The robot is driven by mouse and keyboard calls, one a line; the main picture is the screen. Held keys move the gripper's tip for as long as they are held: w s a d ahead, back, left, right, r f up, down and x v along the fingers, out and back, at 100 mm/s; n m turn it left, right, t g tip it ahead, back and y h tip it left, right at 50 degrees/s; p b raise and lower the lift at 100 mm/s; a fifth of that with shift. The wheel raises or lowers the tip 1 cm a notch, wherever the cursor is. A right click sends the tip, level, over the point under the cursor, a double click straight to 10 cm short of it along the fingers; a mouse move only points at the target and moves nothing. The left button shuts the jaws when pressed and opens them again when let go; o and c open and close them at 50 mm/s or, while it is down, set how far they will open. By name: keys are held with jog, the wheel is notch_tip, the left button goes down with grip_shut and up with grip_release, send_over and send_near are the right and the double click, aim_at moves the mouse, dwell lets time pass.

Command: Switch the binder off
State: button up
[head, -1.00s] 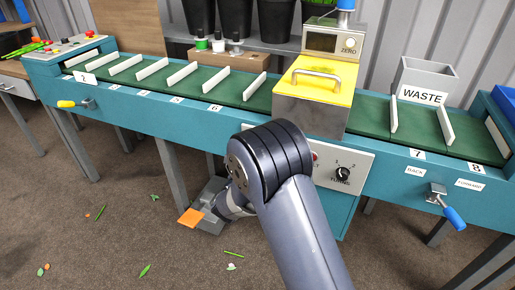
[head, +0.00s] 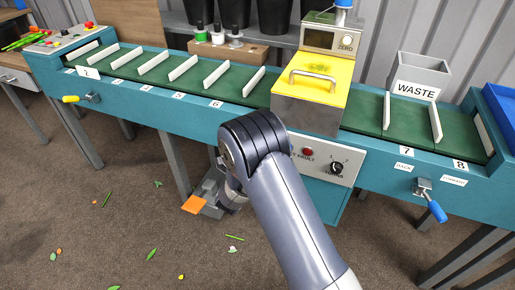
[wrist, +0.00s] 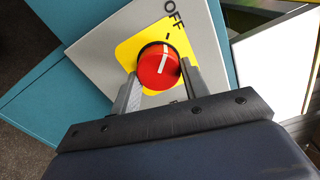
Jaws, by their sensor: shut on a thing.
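In the wrist view, a round red knob (wrist: 160,68) with a white pointer line sits on a yellow square plate (wrist: 128,50) on a grey panel. The black word OFF is printed beyond the knob, with a short black tick below it. The white line points roughly at that tick. My gripper (wrist: 160,82) is shut on the red knob, one finger on each side. In the head view, my arm covers the lower middle of the conveyor's front, and neither the knob nor my fingertips can be made out.
A teal conveyor (head: 140,91) with a green belt and white dividers runs across the head view. A yellow-topped machine (head: 318,76) stands on it, left of a grey waste bin (head: 420,75). A dial panel (head: 338,168) is right of my arm. Brown floor in front has scattered scraps.

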dwell(0.5)
jog(key=o, duration=1)
jog(key=v, duration=1)
jog(key=shift+s+p, duration=0.4)
jog(key=shift+a, duration=0.15)
jog(key=b+x, duration=0.1)
jog(key=x, duration=1)
jog(key=shift+s, duration=0.1)
